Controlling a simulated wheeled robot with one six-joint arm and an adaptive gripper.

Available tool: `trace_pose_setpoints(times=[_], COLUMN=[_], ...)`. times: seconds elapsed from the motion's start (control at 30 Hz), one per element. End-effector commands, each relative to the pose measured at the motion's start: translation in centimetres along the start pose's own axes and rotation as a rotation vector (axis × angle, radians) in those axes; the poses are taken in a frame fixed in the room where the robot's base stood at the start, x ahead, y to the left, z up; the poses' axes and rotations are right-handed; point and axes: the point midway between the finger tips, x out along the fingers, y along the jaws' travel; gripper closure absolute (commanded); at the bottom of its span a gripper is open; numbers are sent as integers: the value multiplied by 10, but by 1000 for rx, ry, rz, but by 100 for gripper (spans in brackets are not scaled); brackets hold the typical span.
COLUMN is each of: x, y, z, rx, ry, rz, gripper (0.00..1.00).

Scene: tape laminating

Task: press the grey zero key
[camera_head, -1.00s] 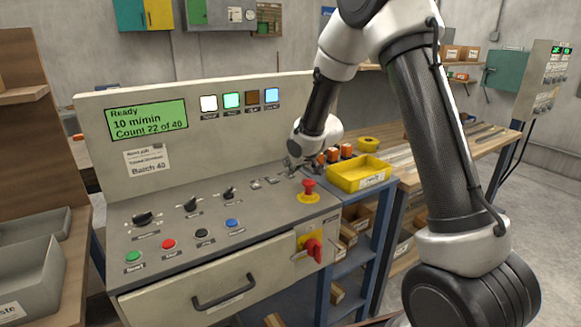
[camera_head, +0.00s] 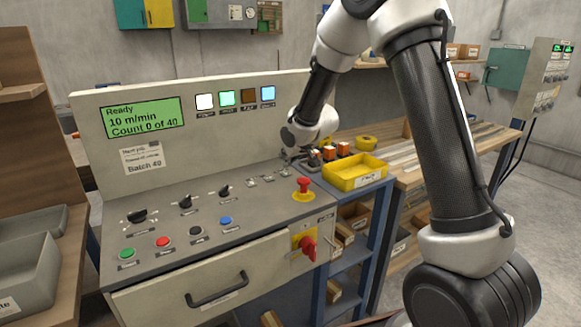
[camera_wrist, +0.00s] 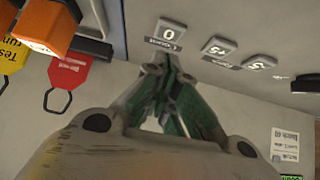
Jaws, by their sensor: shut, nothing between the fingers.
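The grey zero key (camera_wrist: 171,32) shows in the wrist view, marked 0, with a small label under it. My gripper (camera_wrist: 165,68) is shut and empty, its green fingers closed together. In the picture its tips lie just below the key and its label, and the key's face is uncovered. In the head view, my gripper (camera_head: 290,158) is over the right end of the key row on the sloping panel. The display (camera_head: 142,117) reads "Ready, 10 m/min, Count 0 of 40".
Two other grey keys, +5 (camera_wrist: 219,47) and -5 (camera_wrist: 259,63), sit beside the zero key. A red emergency stop (camera_head: 304,186) stands up from the panel nearby. A yellow tray (camera_head: 352,184) and orange-topped items (camera_head: 329,152) are to the right.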

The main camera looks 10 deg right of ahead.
Motion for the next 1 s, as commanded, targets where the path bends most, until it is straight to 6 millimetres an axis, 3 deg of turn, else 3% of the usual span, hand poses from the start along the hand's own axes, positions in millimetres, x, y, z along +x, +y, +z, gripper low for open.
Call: trace_pose_setpoints(times=[0.2, 0.4, 0.6, 1.0], x=[-55, -88, -101, -102], y=[0, 1, 0, 0], z=[-4, -5, -5, -6], rx=[-1, 0, 0, 0], ry=[9, 11, 10, 11], rz=[1, 1, 0, 0], gripper=[100, 100, 100, 100])
